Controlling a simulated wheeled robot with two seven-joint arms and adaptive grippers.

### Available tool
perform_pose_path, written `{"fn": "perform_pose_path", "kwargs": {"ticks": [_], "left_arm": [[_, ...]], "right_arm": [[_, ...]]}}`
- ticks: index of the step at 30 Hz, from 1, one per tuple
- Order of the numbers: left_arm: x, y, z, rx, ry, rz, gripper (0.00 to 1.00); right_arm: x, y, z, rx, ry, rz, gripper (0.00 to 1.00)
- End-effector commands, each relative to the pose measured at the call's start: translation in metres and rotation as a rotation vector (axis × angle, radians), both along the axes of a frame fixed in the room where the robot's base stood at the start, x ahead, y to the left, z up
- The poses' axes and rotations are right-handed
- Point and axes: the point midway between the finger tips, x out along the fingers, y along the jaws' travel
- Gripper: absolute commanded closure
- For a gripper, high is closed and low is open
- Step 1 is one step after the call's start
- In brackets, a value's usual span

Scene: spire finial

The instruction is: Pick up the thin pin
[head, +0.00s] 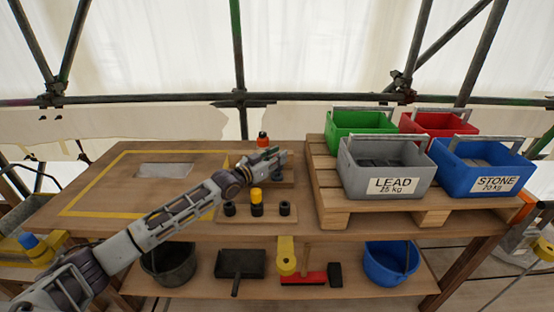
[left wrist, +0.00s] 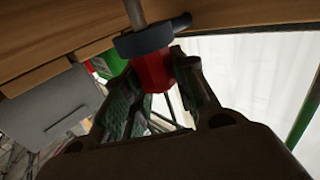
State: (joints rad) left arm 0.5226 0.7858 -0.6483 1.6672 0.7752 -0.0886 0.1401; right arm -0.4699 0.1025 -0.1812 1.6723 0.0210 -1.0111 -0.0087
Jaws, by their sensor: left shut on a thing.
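My left gripper (head: 274,158) reaches over the middle of the wooden bench (head: 150,222), above a small wooden block (head: 284,184). In the left wrist view the left gripper (left wrist: 152,92) has its fingers on both sides of a red grip (left wrist: 152,72) and is shut on it. The red grip joins a dark collar (left wrist: 148,40) and a thin grey rod (left wrist: 136,10), which runs out of the top of the picture. I cannot tell whether this is the thin pin, or whether its end is clear of the wood. My right gripper is not in view.
Just behind the gripper is a red-orange topped piece (head: 263,139). In front, a wooden board (head: 245,220) carries a yellow-topped piece (head: 257,196) and black pieces (head: 229,209). A pallet (head: 325,190) with several bins stands right. The yellow-outlined area (head: 110,175) is mostly clear.

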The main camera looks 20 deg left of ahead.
Motion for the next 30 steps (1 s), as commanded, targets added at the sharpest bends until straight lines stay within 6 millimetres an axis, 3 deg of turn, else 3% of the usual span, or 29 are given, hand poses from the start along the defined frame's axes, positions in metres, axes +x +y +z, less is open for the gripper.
{"fn": "perform_pose_path", "kwargs": {"ticks": [8, 21, 30], "left_arm": [[0.000, 0.000, 0.024, 0.000, -0.004, 0.000, 0.97], [0.000, 0.000, 0.085, -0.001, -0.003, 0.000, 0.97], [0.000, 0.000, 0.100, 0.000, -0.002, 0.000, 0.97]], "right_arm": [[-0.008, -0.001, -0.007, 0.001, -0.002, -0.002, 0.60], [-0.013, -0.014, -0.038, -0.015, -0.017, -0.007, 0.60], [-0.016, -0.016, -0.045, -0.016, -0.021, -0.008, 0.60]]}}
